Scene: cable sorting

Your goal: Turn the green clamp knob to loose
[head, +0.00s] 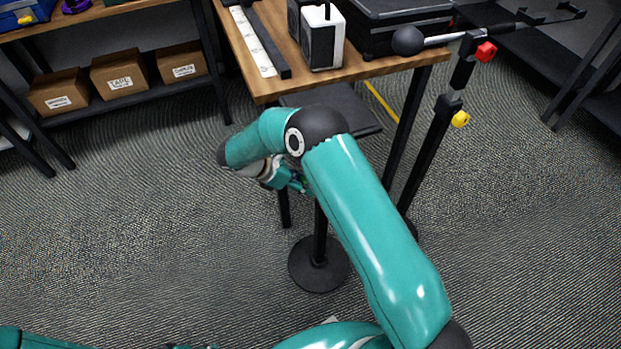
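I cannot make out a green clamp knob for certain; it may be hidden behind my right arm or gripper. A red knob (486,52) and a yellow knob (460,119) sit on a black upright post (435,140) right of the table. My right arm reaches across the middle, and my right gripper (290,180) is near a thin black pole below the table's front edge. The gripper is small and partly covered by its wrist, so its opening and any contact are unclear. Teal parts of mine show at the bottom left edge; no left fingertips can be made out.
A wooden table (262,85) holds a black case (395,25) and a black-and-white device (323,40). A round black base (319,264) stands on the floor. Shelves with cardboard boxes (120,73) are at the left. The carpet at lower left is clear.

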